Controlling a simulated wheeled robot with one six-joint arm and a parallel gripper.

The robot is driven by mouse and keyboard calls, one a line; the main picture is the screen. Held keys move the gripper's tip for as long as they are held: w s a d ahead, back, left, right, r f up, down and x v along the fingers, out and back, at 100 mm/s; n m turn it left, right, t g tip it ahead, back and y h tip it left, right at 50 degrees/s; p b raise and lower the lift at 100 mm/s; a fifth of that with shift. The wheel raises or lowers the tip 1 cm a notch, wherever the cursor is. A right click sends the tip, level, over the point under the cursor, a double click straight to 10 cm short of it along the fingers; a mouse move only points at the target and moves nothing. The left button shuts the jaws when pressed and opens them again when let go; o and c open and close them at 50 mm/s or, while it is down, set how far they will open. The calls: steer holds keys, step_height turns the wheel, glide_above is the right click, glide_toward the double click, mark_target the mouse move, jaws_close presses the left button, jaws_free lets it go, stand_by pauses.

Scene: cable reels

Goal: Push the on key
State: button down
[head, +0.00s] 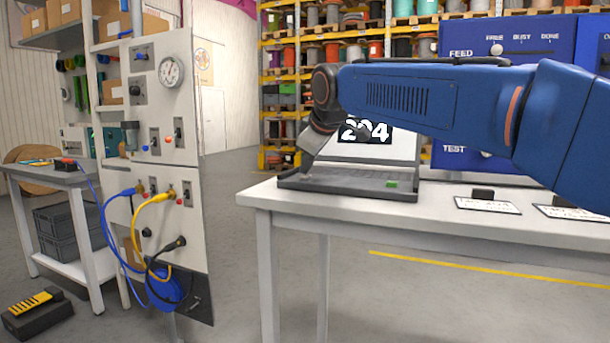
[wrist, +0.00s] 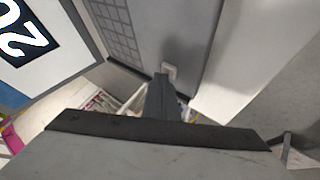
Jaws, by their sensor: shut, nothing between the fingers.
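A device like a laptop or terminal stands on a white table, with a dark grey base (head: 345,182) and an upright screen (head: 364,131) reading about 204, partly covered by my arm. A green key (head: 390,184) sits at the base's right front. My gripper (head: 303,164) is shut and empty, pointing down over the base's left end. In the wrist view, my shut fingertips (wrist: 161,77) are right beside a small pale key (wrist: 169,72); I cannot tell whether they touch it. No key label is readable.
A grey key grid (wrist: 115,35) shows in the wrist view. White label cards (head: 488,205) lie on the table (head: 285,203) right of the device. A blue cabinet (head: 475,165) stands behind. A panel with cables (head: 160,200) stands left, across a floor gap.

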mark_target(308, 176)
stand_by(0.4)
steer(key=shift+r, duration=0.4)
step_height(308, 176, up, 6)
stand_by(0.8)
